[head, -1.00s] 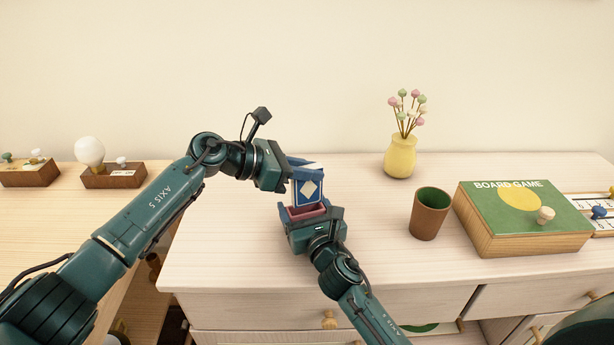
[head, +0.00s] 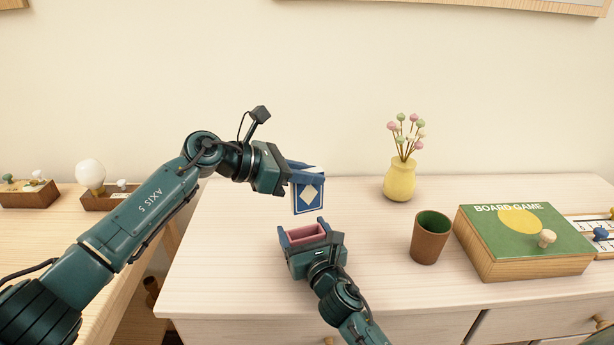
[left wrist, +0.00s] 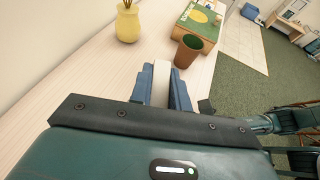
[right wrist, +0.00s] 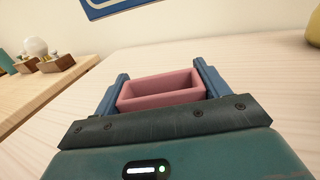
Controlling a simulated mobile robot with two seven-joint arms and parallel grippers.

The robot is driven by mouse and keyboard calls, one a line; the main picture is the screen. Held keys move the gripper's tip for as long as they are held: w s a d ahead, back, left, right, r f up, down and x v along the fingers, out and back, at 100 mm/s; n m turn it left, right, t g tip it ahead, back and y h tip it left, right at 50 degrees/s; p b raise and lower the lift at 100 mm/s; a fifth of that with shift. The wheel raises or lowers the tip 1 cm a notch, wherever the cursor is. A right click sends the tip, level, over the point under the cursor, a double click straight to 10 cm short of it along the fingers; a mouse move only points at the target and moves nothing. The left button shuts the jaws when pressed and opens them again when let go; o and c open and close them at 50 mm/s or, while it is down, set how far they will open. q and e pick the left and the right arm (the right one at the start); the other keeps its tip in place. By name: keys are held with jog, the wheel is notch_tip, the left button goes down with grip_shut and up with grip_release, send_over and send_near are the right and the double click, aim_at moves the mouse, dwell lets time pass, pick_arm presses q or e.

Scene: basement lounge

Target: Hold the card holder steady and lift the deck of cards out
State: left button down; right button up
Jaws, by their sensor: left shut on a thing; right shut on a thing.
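The deck of cards (head: 308,196) is blue with a white diamond and hangs in the air above the holder. My left gripper (head: 306,172) is shut on its upper part. In the left wrist view the pale edge of the deck (left wrist: 161,82) shows between the fingers. The card holder (head: 306,233) is a pink, open-topped box on the cabinet top. My right gripper (head: 303,232) is shut around its sides. In the right wrist view the holder (right wrist: 161,91) is empty, with a finger on each side. The deck's lower edge (right wrist: 130,8) shows above it, clear of the rim.
A brown cup with a green inside (head: 430,238) stands right of the holder. Beyond it lies a board game box (head: 490,245). A yellow vase (head: 399,181) with flowers stands at the back. The cabinet top (head: 235,240) is clear left of the holder.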

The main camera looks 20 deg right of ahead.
jog(key=o, duration=1.1)
jog(key=shift+c, duration=0.2)
jog(key=shift+s, duration=0.1)
jog(key=s, duration=1.1)
jog(key=shift+s+d, duration=0.25)
jog(key=shift+s, duration=0.2)
jog(key=shift+s, duration=0.1)
